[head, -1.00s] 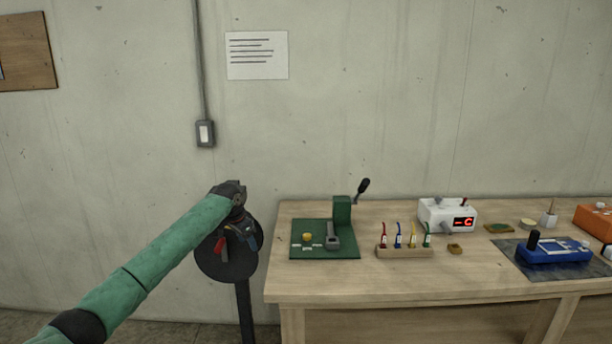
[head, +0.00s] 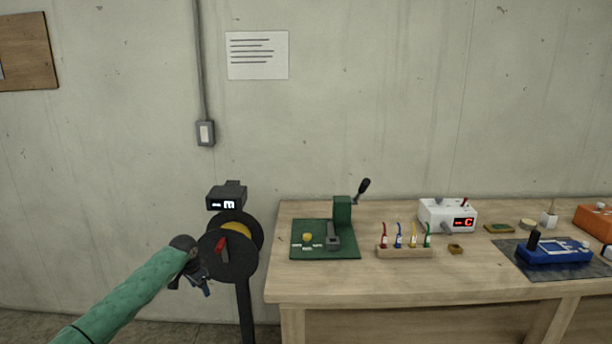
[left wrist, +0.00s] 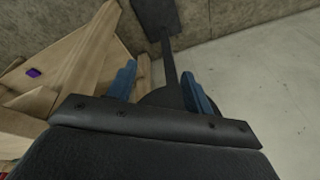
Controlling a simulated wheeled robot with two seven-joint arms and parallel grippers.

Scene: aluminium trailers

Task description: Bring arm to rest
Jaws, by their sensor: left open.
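My green left arm comes in from the lower left in the head view. Its gripper (head: 203,285) is in front of and just left of the lower part of a black reel (head: 229,266) on a stand. The stand's dark post (left wrist: 172,60) and base plate (left wrist: 155,12) show beyond the fingers. Whether the gripper touches the reel cannot be told. My right gripper is not in view.
A black box with a lit display (head: 226,196) tops the reel, which has a red handle (head: 221,244). A wooden bench (head: 350,282) to the right carries a green lever device (head: 342,212), a rack of colored tools (head: 405,252) and a white display unit (head: 447,215). Floor at lower left is free.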

